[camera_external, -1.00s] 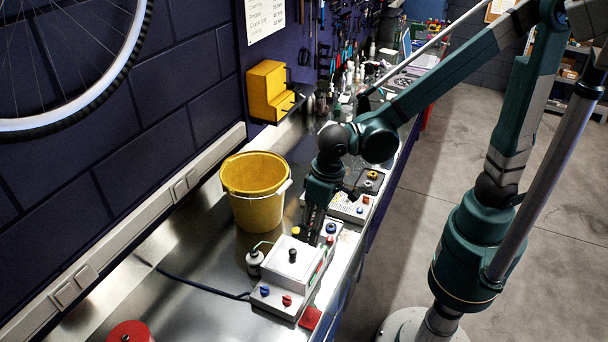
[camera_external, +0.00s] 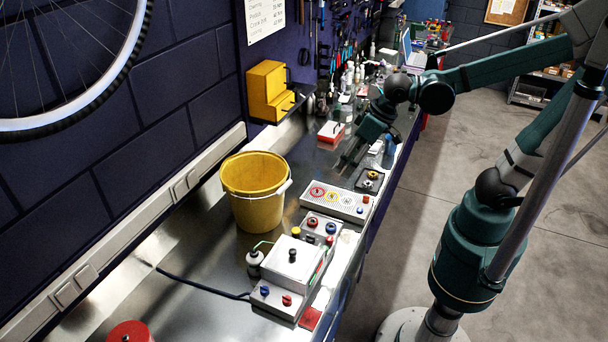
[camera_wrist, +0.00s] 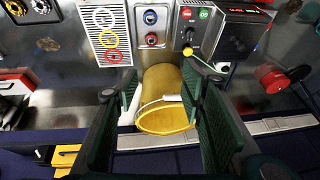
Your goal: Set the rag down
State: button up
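My gripper (camera_external: 352,152) is above the far part of the bench, beyond the yellow bucket and the perforated tray. In the wrist view, the two dark green fingers of my gripper (camera_wrist: 158,95) stand wide apart with nothing held between them. I cannot pick out a rag with certainty in either view. A pale flat patch lies on the bench right of the white control box in the external view; I cannot tell whether it is cloth or glare. The yellow bucket (camera_external: 258,210) stands upright on the bench and shows beyond my fingers in the wrist view (camera_wrist: 163,84).
The white control box (camera_external: 292,262) with coloured knobs stands near the front. The perforated tray (camera_external: 334,199) with coloured rings lies behind it. A red-and-white box (camera_external: 331,132) is close to my gripper. Bare metal bench (camera_external: 190,265) lies left of the control box.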

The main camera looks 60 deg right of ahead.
jog(key=s+d+t, duration=0.1)
jog(key=s+d, duration=0.2)
jog(key=d, duration=0.4)
jog(key=s+d+t+h, duration=0.1)
jog(key=s+d, duration=0.2)
jog(key=d, duration=0.4)
jog(key=shift+s+d+r+t, duration=0.15)
jog(key=shift+s+r+t, duration=0.15)
jog(key=shift+s+r, duration=0.15)
jog(key=shift+f, duration=0.1)
notch_tip(320, 180, down, 10)
jog(key=b, duration=1)
